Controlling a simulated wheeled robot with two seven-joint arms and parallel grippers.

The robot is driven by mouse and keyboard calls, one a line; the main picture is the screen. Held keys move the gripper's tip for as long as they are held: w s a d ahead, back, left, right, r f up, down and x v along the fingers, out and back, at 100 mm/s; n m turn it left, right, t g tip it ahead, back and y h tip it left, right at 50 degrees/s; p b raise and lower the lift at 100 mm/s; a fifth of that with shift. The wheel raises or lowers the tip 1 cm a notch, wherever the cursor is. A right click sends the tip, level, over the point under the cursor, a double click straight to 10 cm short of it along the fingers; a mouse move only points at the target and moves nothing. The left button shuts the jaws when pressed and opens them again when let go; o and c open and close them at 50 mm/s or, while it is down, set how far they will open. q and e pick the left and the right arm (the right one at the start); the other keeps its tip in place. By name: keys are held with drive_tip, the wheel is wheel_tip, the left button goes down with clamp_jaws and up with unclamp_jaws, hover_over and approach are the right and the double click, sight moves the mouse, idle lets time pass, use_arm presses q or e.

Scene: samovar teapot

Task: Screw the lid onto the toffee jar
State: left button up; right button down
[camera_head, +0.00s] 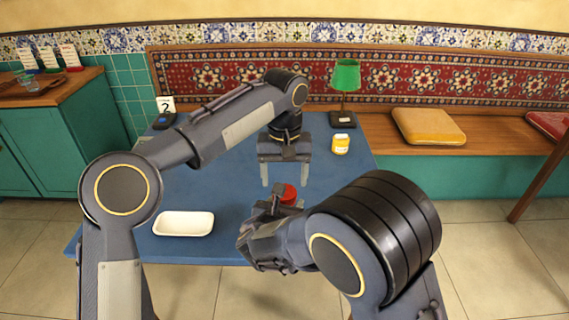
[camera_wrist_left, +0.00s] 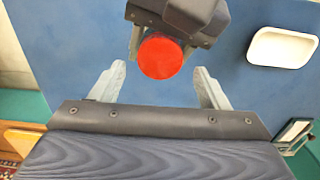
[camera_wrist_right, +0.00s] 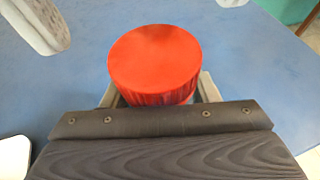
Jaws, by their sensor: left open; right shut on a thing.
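A round red lid (camera_head: 288,193) shows near the front middle of the table. It also shows from above in the left wrist view (camera_wrist_left: 160,56) and large in the right wrist view (camera_wrist_right: 155,62). The jar body under it is almost wholly hidden, so I cannot tell how the lid sits on it. My right gripper (camera_head: 280,206) is shut on the jar, its fingers at either side just below the lid. My left gripper (camera_head: 285,182) is open and points down above the lid. Its fingers stand apart to either side of the lid in its wrist view, not touching it.
A white tray (camera_head: 183,223) lies at the table's front left. A small yellow-labelled container (camera_head: 340,144) and a green lamp (camera_head: 345,78) stand at the back right. A number 2 card (camera_head: 166,104) stands at the back left. The blue table (camera_head: 215,188) is clear between them.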

use_arm(q)
drive_tip(key=shift+f, duration=2.05)
drive_tip(key=shift+c, duration=0.2)
drive_tip(key=c, duration=1)
drive_tip(key=m, duration=0.6)
drive_tip(key=shift+m, duration=0.4)
drive_tip(key=o, duration=1.1)
drive_tip(key=shift+r, duration=0.1)
drive_tip(key=shift+r, duration=2.2)
